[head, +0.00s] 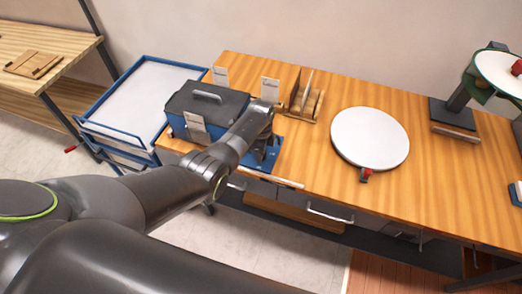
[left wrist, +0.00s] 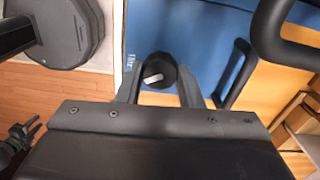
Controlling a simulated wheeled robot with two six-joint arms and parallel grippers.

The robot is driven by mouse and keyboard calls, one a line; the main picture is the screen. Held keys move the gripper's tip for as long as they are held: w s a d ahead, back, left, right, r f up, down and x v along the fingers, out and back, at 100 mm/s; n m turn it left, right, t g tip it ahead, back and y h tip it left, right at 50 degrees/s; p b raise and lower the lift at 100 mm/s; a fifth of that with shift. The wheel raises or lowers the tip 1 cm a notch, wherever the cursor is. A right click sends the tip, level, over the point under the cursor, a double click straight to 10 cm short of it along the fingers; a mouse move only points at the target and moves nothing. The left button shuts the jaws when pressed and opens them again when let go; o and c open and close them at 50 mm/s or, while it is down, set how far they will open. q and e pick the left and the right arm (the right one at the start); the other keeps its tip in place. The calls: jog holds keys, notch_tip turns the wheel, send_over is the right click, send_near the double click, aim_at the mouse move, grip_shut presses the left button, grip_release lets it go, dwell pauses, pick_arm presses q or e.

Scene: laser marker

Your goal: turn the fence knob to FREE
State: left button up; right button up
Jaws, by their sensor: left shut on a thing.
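The fence knob (left wrist: 157,72) is a black round knob with a white pointer mark. It sits on a blue panel (left wrist: 188,30) near the front edge of the bench. My left gripper (left wrist: 157,84) is shut on the knob, one finger on each side of it; it also shows in the head view (head: 265,158). White lettering (left wrist: 129,61) is on the panel beside the knob, too small to read surely. The head view hides the knob behind my left arm. My right gripper is not clearly seen.
A blue machine with a dark, handled lid (head: 207,102) stands beside my left arm. A white round plate (head: 370,137) with a red knob lies to the right on the wooden bench (head: 300,150). A wooden rack (head: 304,104) stands behind. A blue tray cart (head: 147,95) is left.

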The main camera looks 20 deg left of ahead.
pick_arm(q)
jog(key=m, duration=0.5)
jog(key=shift+m, duration=0.4)
dwell(0.4)
jog(key=o, duration=1)
jog(key=shift+c, duration=0.2)
jog(key=shift+r, duration=0.15)
jog(key=shift+r, duration=0.6)
notch_tip(320, 180, up, 16)
jog(key=b, duration=0.2)
